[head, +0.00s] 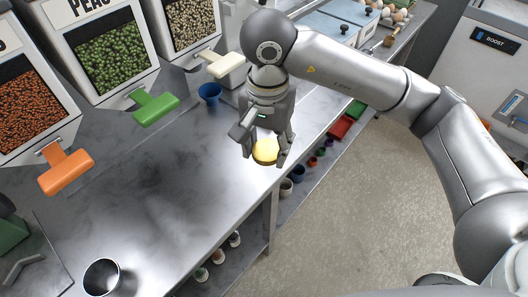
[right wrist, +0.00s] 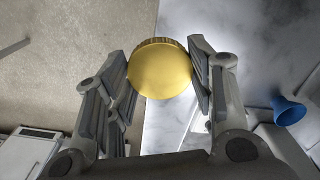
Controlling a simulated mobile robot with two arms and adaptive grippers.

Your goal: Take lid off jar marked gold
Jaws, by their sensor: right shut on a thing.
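A round gold lid (head: 265,151) with a ridged rim is between the fingertips of my right gripper (head: 266,155), near the counter's right edge. In the right wrist view the gold lid (right wrist: 160,69) fills the gap between the two fingers of my right gripper (right wrist: 160,75), which touch its sides. My right gripper is shut on it. No jar body shows under the lid in either view, and no marking can be read. My left gripper is not in view.
Dispensers with orange (head: 66,172), green (head: 155,109) and white (head: 221,64) handles line the counter's back. A blue cup (head: 209,93) stands behind my gripper. A metal cup (head: 102,277) stands front left. The counter (head: 150,200) middle is clear. Several small containers sit on a lower shelf.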

